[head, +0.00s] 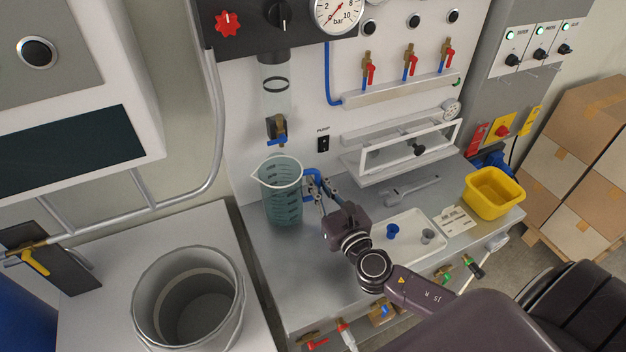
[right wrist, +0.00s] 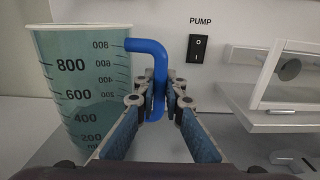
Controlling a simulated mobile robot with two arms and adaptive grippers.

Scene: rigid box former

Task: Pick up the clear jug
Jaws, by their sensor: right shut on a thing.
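The clear jug (head: 281,196) stands upright on the grey worktop, below the glass cylinder and tap. It is a tinted see-through jug with volume marks and a blue handle on its right side. In the right wrist view the jug (right wrist: 85,90) fills the left part, with its blue handle (right wrist: 157,62) in the middle. My right gripper (head: 316,198) is at the handle, to the right of the jug. Its blue-padded fingers (right wrist: 158,104) are shut on the handle's upright part. The jug's base is hidden in the wrist view. My left gripper is not in view.
A white tray (head: 408,251) with a blue cup (head: 393,231) and a grey cup (head: 428,236) lies to the right. A wrench (head: 412,190) and a yellow bin (head: 493,194) are farther right. A large bucket (head: 188,302) stands at front left. The panel with the pump switch (right wrist: 197,48) rises behind.

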